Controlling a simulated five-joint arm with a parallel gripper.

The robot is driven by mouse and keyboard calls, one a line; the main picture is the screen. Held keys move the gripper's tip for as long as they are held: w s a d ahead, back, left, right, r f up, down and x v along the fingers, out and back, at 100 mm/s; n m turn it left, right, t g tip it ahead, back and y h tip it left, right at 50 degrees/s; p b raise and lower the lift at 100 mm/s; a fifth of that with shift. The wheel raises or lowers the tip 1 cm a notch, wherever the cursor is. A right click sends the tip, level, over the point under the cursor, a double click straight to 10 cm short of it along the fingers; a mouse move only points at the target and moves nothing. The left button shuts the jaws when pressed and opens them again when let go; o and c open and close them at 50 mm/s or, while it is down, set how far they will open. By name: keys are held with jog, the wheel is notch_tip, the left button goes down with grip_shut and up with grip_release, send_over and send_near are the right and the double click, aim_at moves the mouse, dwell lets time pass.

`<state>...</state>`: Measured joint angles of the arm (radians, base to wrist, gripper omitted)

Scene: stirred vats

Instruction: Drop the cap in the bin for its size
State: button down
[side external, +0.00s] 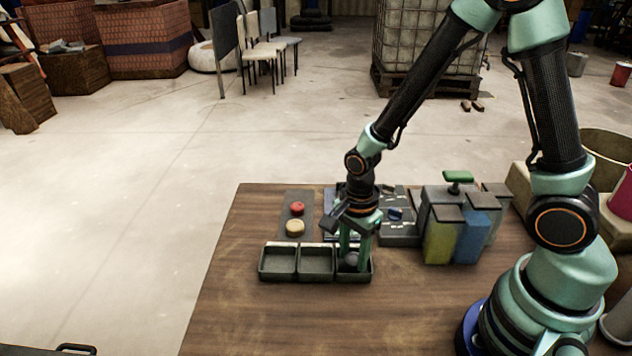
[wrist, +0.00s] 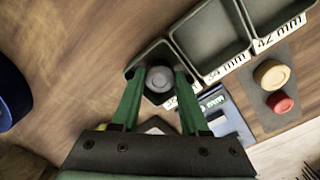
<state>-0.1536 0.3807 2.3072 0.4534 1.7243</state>
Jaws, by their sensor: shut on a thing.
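A grey round cap (wrist: 160,78) is between the green fingers of my gripper (wrist: 158,86), which is shut on it. In the side view the grey cap (side external: 351,259) is at the rightmost compartment of the bin row. My gripper (side external: 354,252) points down into that compartment. The rightmost bin (side external: 368,272) has a label mostly hidden by my fingers. I cannot tell whether the cap touches the bin floor.
Vats with yellow and blue sides (side external: 457,238) stand to the right. The wooden table (side external: 235,300) is clear at front left.

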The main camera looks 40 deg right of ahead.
jog(key=shift+f, duration=0.25)
jog(key=shift+f, duration=0.25)
jog(key=c, duration=0.7)
grip_release()
jog(key=shift+r, duration=0.15)
notch_tip(320, 180, up, 12)
notch_tip(320, 180, up, 6)
jog(key=n+t, duration=0.2)
jog(key=n, duration=0.5)
send_over(353, 258)
jog(key=d, duration=0.2)
jog(key=d+r+n+t, duration=0.1)
jog(key=r+n, duration=0.1)
jog(key=n, duration=0.1)
jog(key=s+d+r+n+t, duration=0.1)
jog(key=r+n, duration=0.1)
jog(key=n, duration=0.2)
jog(key=s+r+n+t, duration=0.1)
jog(key=n, duration=0.3)
jog(key=shift+s+d+r+t, duration=0.15)
jog(key=shift+d+r+t, duration=0.15)
jog(key=shift+d+r, duration=0.1)
